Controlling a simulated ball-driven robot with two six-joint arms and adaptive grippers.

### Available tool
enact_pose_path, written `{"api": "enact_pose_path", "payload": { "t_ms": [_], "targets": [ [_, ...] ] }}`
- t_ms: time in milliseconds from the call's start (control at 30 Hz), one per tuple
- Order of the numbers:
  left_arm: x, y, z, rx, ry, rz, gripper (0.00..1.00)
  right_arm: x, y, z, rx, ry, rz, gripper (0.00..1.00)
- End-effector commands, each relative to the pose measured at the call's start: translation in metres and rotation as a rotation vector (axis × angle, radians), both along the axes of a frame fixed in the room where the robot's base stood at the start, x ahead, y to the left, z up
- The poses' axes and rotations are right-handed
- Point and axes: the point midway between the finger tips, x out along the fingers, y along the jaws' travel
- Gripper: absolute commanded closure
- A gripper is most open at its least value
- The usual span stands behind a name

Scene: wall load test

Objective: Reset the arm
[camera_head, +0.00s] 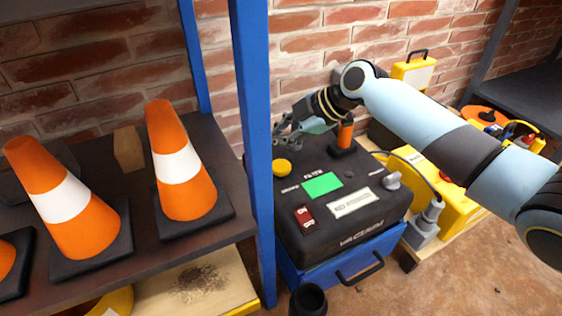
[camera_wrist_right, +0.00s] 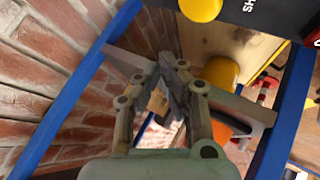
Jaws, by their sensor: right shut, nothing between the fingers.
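My right arm (camera_head: 425,115) comes in from the right in the head view, light blue with dark joints. It reaches across above the black-topped machine (camera_head: 300,222) to the machine's back left. My right gripper (camera_head: 280,127) is beside the blue post near the brick wall, partly hidden by its own wrist. In the wrist view the right gripper (camera_wrist_right: 172,62) has its fingers together with nothing held. My left arm and gripper are not in view.
The machine has a yellow knob (camera_head: 282,166), an orange-topped handle (camera_head: 345,134) and a green panel (camera_head: 322,184). A blue shelf post (camera_head: 254,150) stands close left of the gripper. Orange cones (camera_head: 180,165) stand on the shelf. A yellow case (camera_head: 448,200) stands right.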

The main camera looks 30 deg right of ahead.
Motion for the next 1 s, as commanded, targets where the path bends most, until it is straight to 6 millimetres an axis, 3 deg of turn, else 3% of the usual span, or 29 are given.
{"api": "enact_pose_path", "payload": {
  "t_ms": [567, 667, 767, 900, 1000],
  "targets": [
    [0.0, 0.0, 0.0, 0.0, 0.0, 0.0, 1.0, 0.0, 0.0, 0.0, 0.001, 0.0, -0.001, 1.0],
    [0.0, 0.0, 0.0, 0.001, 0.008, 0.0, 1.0, -0.01, 0.004, -0.006, 0.008, 0.026, -0.016, 1.0],
    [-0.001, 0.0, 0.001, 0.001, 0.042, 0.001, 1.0, -0.046, 0.015, -0.022, 0.032, 0.118, -0.086, 1.0],
    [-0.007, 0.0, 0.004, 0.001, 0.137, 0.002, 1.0, -0.135, 0.034, -0.045, 0.08, 0.325, -0.324, 1.0],
    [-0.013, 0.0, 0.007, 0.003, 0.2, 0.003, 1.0, -0.186, 0.038, -0.046, 0.107, 0.43, -0.51, 1.0]
  ]
}}
